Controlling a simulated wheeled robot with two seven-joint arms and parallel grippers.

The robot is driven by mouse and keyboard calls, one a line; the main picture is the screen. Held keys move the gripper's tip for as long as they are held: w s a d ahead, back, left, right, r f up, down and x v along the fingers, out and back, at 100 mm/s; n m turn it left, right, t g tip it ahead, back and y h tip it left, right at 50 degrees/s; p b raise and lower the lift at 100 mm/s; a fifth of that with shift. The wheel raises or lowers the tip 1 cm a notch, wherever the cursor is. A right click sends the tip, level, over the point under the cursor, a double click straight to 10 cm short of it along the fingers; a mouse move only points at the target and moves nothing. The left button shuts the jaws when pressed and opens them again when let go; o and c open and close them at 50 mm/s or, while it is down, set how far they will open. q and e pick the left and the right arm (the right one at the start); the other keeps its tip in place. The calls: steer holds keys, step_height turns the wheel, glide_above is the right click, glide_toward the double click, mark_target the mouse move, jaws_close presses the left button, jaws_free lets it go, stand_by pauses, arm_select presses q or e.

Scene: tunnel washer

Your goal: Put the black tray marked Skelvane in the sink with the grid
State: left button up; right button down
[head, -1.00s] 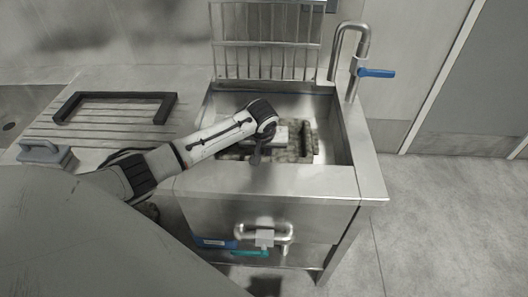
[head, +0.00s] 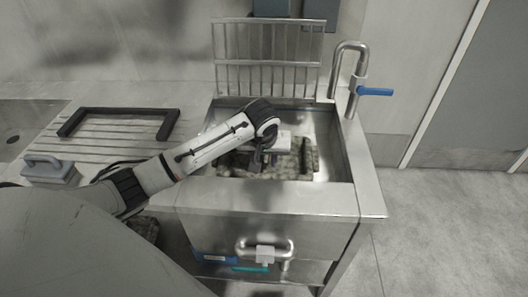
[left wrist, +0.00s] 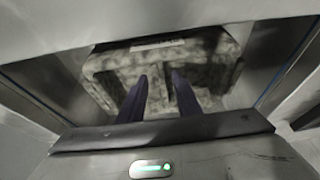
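A tray-like object with mottled grey, beige and dark patches (head: 296,166) lies in the sink basin (head: 333,152) in front of the upright wire grid (head: 267,52). A pale patch, perhaps a label, shows near its top edge; I cannot read a name. In the left wrist view the mottled tray (left wrist: 215,75) lies beyond my fingers. My left gripper (head: 258,168) reaches down into the basin over the tray's left part. Its two dark fingers (left wrist: 162,90) are apart, and I cannot tell whether they touch the tray. My right gripper is out of view.
A black open frame (head: 120,110) lies on the ribbed drainboard, with a grey handled block (head: 47,168) in front. A tap with a blue lever (head: 375,92) stands at the sink's back right. Another basin (head: 22,118) is at far left. Floor is clear on the right.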

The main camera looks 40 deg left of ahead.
arm_select(q)
steer(key=shift+v, duration=2.3)
